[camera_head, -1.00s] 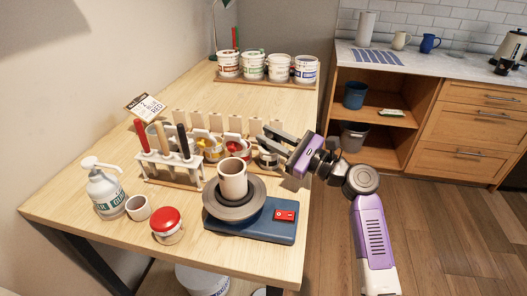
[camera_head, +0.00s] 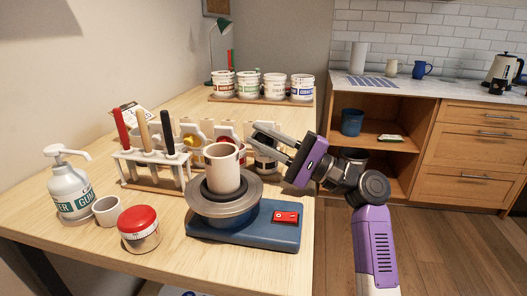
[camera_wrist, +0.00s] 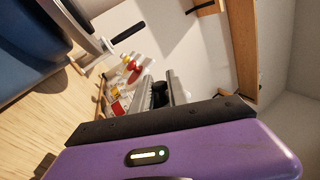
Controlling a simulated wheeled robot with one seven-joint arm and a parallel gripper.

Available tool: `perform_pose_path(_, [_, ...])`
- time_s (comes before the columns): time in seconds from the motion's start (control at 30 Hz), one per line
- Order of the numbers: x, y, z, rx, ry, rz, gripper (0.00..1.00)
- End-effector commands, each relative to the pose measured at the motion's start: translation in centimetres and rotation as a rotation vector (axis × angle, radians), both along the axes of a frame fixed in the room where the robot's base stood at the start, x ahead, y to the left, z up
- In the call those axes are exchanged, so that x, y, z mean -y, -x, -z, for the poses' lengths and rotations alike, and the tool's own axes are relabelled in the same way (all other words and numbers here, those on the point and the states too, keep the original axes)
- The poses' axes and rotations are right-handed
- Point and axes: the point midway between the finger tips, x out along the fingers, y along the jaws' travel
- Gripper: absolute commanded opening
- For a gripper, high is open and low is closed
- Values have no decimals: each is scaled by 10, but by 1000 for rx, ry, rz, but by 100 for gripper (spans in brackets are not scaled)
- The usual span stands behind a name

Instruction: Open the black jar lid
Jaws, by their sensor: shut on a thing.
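The small pale jar (camera_head: 265,163) stands at the right edge of the table, behind the pottery wheel, partly hidden by my gripper. My gripper (camera_head: 264,138) reaches in from the right at the jar's top, its fingers shut on the black lid. In the wrist view, my gripper (camera_wrist: 162,82) has the dark lid (camera_wrist: 159,93) between its fingers. The lid is mostly hidden in the head view, and I cannot tell whether it is still seated on the jar.
The blue pottery wheel (camera_head: 255,232) with a beige cup (camera_head: 222,167) stands close in front. A tool rack (camera_head: 150,170), a red-lidded jar (camera_head: 138,229) and a pump bottle (camera_head: 68,187) are to the left. Several buckets stand at the back. Free table lies behind.

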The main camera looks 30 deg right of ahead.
Motion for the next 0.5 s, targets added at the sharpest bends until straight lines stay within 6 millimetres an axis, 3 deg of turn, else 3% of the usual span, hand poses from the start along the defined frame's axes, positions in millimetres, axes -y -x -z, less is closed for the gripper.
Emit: perform_pose_path(0.5, [-5,6,4,120,123,0,0])
